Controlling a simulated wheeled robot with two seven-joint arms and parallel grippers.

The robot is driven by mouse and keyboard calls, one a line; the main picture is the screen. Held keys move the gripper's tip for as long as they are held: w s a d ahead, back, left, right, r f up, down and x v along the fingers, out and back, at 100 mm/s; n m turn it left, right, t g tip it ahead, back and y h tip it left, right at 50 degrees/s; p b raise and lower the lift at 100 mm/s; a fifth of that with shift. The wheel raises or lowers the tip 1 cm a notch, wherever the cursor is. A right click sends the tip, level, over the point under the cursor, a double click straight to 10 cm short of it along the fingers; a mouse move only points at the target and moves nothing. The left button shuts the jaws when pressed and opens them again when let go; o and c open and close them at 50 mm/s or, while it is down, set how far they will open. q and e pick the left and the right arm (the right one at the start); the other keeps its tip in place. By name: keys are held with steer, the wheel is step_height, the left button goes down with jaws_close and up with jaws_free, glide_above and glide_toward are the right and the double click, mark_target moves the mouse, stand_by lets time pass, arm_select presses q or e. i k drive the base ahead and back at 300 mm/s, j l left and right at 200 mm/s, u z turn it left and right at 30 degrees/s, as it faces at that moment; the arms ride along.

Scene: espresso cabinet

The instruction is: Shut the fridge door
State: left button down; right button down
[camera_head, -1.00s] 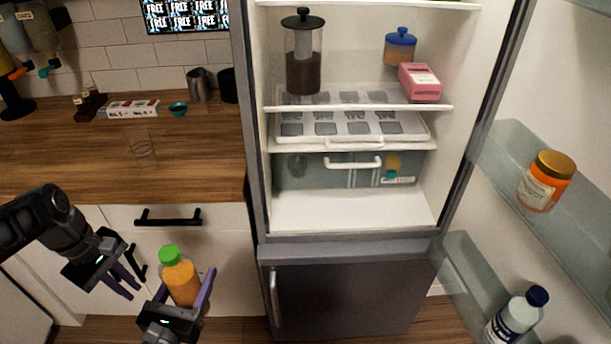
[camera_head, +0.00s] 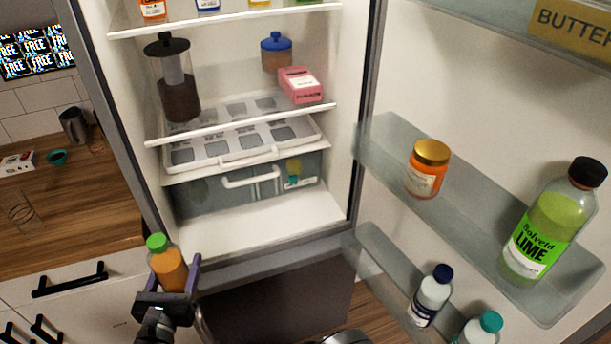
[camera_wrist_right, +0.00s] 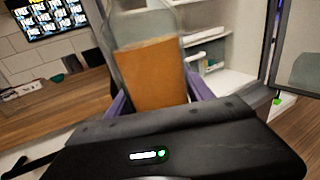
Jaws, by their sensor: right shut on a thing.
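The fridge (camera_head: 258,206) stands open in the head view, its shelves and drawer exposed. The fridge door (camera_head: 455,80) is swung wide to the right, its inner face and shelves showing. My right gripper (camera_head: 172,285) is shut on an orange juice bottle (camera_head: 169,268) with a green cap, held upright in front of the fridge's lower left edge. In the right wrist view the bottle (camera_wrist_right: 150,75) stands between the purple fingers (camera_wrist_right: 160,98). My left gripper is not in view.
The door shelves hold an orange jar (camera_head: 427,170), a lime bottle (camera_head: 550,222) and a blue-capped bottle (camera_head: 431,295). Inside are a French press (camera_head: 178,88), a blue-lidded jar (camera_head: 277,52) and a pink box (camera_head: 300,85). A wooden counter (camera_head: 80,215) is at left.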

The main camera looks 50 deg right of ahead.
mark_target(514, 108)
steer(key=u, duration=0.45)
steer(key=k+u, duration=0.3)
steer(key=k, duration=0.2)
steer(key=k+l+u, duration=0.15)
steer(key=k+u, duration=0.2)
steer(key=k, duration=0.55)
steer(key=k+u, duration=0.3)
steer(key=k, duration=0.55)
steer(key=k+z, duration=0.2)
steer(key=k, duration=1.3)
steer(key=z, duration=2.2)
